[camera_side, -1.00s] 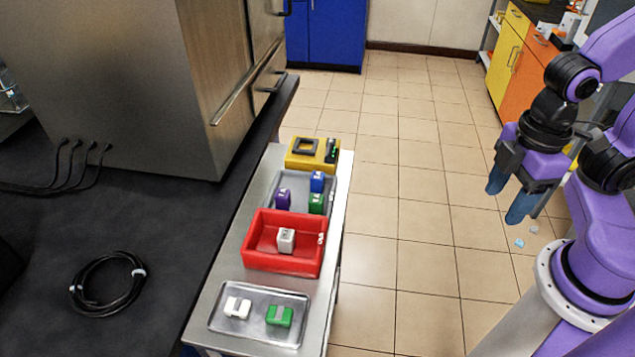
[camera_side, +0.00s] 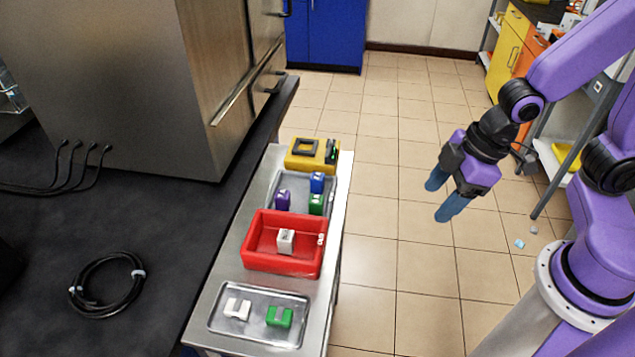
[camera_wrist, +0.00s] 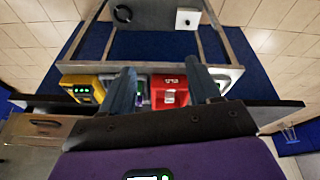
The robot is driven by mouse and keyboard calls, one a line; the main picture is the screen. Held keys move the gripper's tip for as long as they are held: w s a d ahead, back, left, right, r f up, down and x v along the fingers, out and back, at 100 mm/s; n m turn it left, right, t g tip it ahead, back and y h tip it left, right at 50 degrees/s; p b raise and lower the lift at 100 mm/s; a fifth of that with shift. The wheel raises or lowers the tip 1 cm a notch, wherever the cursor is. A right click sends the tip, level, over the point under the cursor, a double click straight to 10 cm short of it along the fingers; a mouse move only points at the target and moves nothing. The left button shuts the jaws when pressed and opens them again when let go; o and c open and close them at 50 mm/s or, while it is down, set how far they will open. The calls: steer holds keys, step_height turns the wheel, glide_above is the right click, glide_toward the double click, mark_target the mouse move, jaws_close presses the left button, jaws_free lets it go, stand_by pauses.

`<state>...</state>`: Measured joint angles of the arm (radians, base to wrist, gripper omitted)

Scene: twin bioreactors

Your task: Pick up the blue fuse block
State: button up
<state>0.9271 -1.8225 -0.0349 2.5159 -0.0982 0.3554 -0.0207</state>
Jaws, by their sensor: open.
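The blue fuse block (camera_side: 317,183) stands in the grey tray (camera_side: 270,207) on the narrow metal cart, at the tray's back right. A purple block (camera_side: 283,200) stands to its left and a green block (camera_side: 316,204) stands just in front of it. My gripper (camera_side: 441,200) is open and empty over the floor, well right of the cart and apart from the block. In the wrist view its two fingers (camera_wrist: 160,66) reach toward the cart; I cannot make out the blue block there, and a finger may cover it.
A yellow unit (camera_side: 302,163) sits behind the tray. A red bin (camera_side: 257,262) with a pale block (camera_side: 286,240) is in front of it. A nearer metal tray (camera_side: 258,332) holds a white and a green piece. A black counter with a steel cabinet (camera_side: 140,80) borders the cart's left.

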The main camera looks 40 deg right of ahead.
steer(key=w+f+m+t+y, duration=0.1)
steer(key=w+f+t+y, duration=0.3)
steer(key=w, duration=0.6)
steer(key=m+t+y, duration=0.2)
steer(key=t, duration=0.2)
glide_toward(323, 177)
steer(key=x, duration=0.6)
steer(key=shift+w+d, duration=0.15)
steer(key=shift+d, duration=0.15)
steer(key=shift+a+x, duration=0.25)
steer(key=shift+x, duration=2.55)
steer(key=c, duration=1)
